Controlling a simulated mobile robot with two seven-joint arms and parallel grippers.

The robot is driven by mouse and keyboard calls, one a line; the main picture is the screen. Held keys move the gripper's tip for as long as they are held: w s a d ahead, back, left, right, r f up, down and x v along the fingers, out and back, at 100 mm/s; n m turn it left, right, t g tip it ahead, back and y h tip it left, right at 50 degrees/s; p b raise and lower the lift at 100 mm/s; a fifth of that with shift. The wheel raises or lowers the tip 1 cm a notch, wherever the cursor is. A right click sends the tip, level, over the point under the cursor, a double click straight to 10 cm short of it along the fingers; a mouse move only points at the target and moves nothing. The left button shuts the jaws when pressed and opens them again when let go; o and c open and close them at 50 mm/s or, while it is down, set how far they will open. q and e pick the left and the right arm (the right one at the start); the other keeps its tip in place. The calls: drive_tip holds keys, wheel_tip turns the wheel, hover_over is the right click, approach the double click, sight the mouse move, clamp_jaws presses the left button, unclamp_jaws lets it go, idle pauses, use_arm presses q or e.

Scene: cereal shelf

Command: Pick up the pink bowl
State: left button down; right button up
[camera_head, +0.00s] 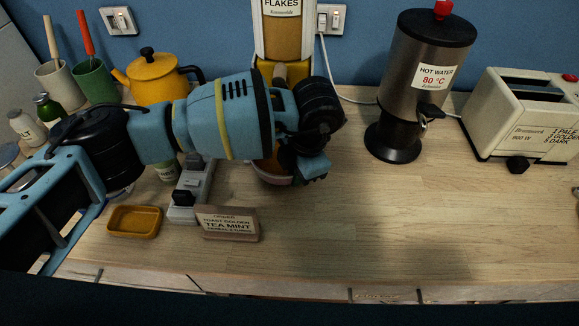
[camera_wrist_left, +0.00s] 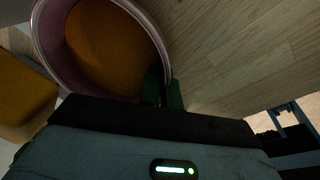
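In the left wrist view the bowl (camera_wrist_left: 48,62) shows a pinkish wall and rim around an orange-brown inside; I cannot tell whether that is a filling. My left gripper (camera_head: 308,172) is at the bowl's right side. In the wrist view its dark fingers (camera_wrist_left: 164,90) are close together, one inside and one outside the rim, with the bowl wall between them. The bowl looks upright. My right gripper is not in view.
The flakes dispenser (camera_head: 283,35) stands behind the bowl. A hot water urn (camera_head: 415,85) and toaster (camera_head: 520,118) stand right. The right front counter is clear.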

use_arm(q)
drive_tip(key=shift+s+f, duration=0.1)
drive_tip(key=shift+r, duration=1.8)
drive_tip(key=shift+s+d+b, duration=0.1)
drive_tip(key=shift+s+d, duration=0.7)
drive_tip(key=shift+s, duration=2.05)
drive_tip(key=shift+s+d+b, duration=0.15)
drive_tip(key=shift+s+d, duration=0.65)
drive_tip(key=shift+s, duration=2)
drive_tip(key=shift+s+d+b, duration=0.1)
drive_tip(key=shift+s+d, duration=0.7)
drive_tip(key=shift+s, duration=2.05)
drive_tip(key=shift+s, duration=0.1)
